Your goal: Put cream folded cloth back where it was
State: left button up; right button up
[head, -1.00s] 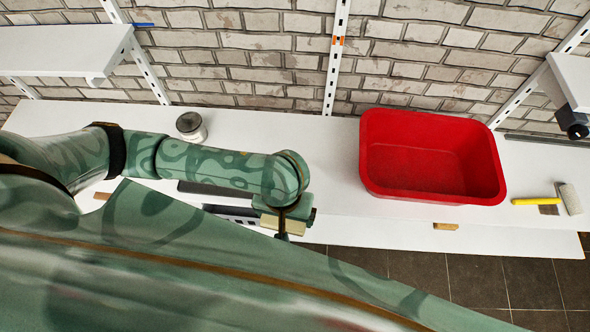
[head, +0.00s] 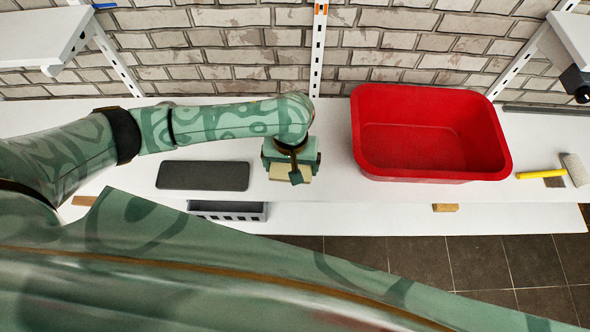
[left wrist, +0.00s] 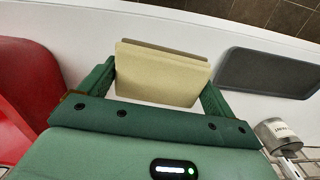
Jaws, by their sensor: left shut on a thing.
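The cream folded cloth (left wrist: 160,72) is between the two green fingers of my left gripper (left wrist: 157,88) in the left wrist view. The gripper is shut on it. In the head view the cloth (head: 290,171) shows below my left gripper (head: 291,158), over the white worktop between the dark grey tray and the red tub. I cannot tell whether the cloth touches the worktop. My right gripper is not in view.
The red tub (head: 432,174) stands right of the gripper. The flat dark grey tray (head: 203,176) lies left of it, empty. A jar (left wrist: 280,135) shows in the left wrist view. White worktop (head: 335,190) is bare before the tub.

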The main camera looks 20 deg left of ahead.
pick_arm(q)
jog(key=shift+w+f+b, duration=0.4)
jog(key=shift+w+f, duration=0.4)
jog(key=shift+f, duration=0.25)
jog(key=f, duration=0.1)
jog(key=w+f, duration=0.1)
jog(key=shift+f, duration=0.7)
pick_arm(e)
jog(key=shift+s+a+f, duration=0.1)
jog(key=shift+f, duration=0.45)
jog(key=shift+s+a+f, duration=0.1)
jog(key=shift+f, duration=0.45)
pick_arm(q)
jog(key=shift+f, duration=0.25)
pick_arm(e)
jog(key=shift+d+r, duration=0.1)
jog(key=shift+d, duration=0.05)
